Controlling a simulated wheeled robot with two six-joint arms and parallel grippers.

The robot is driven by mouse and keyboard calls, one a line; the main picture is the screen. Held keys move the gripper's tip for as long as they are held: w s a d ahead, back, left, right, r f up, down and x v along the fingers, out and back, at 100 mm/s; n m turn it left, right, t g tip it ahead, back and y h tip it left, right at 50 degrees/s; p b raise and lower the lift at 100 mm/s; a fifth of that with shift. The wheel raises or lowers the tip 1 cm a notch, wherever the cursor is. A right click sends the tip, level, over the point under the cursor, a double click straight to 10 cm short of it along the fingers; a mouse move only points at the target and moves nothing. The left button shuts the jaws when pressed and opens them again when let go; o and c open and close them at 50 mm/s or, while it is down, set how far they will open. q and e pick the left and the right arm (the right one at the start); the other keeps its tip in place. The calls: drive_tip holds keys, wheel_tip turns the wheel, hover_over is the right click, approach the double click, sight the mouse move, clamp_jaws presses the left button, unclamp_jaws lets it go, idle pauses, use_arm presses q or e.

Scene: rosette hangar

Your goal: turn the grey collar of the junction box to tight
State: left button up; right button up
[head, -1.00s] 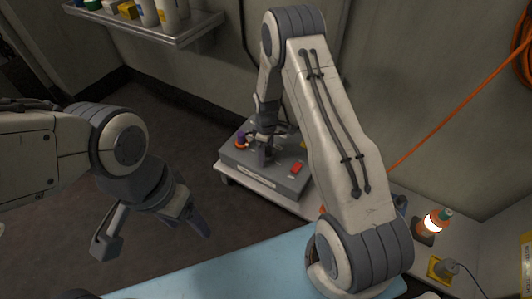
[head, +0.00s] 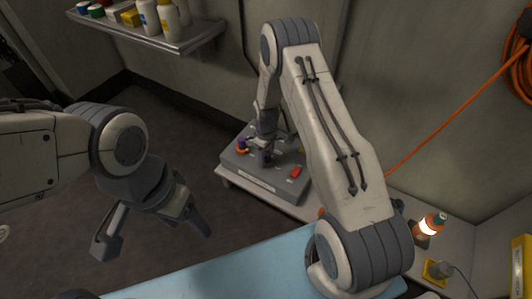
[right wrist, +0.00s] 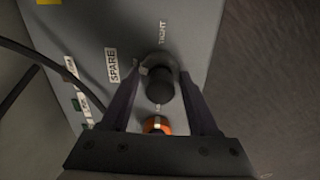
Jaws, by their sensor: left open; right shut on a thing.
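The junction box (head: 240,180) is a grey box on a low bench, with a red switch (head: 296,171) and an orange and purple part (head: 241,146) on top. My right gripper (head: 264,158) reaches down onto it. In the right wrist view, its two fingers are shut on the dark grey collar (right wrist: 161,90), one on each side. The word TIGHT is printed just beyond the collar, and a SPARE label is to its left. The collar's exact angle is unclear. My left gripper (head: 155,240) is open and empty, away from the box.
A blue surface (head: 230,275) lies in front. An orange-and-white lamp (head: 430,226) and a yellow socket (head: 436,270) are at the right. A shelf with bottles (head: 165,45) hangs at the upper left. An orange cable runs along the right wall.

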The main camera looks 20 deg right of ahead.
drive_tip(key=m+p, duration=0.1)
drive_tip(key=m, duration=0.1)
drive_tip(key=m+p, duration=0.1)
drive_tip(key=p, duration=0.1)
drive_tip(key=shift+d+r+m, duration=0.1)
drive_tip(key=shift+r+m, duration=0.1)
drive_tip(key=shift+m, duration=0.2)
drive_tip(key=m+p, duration=0.2)
drive_tip(key=m, duration=0.1)
drive_tip(key=shift+m, duration=0.3)
drive_tip(key=m+p, duration=0.2)
drive_tip(key=m, duration=0.1)
drive_tip(key=shift+d+f+m, duration=0.1)
drive_tip(key=shift+m, duration=0.2)
drive_tip(key=shift+d+m+p, duration=0.1)
drive_tip(key=shift+m+p, duration=0.6)
drive_tip(key=shift+m, duration=1.5)
drive_tip(key=shift+f, duration=0.1)
drive_tip(key=o, duration=1.4)
drive_tip(key=shift+c, duration=0.2)
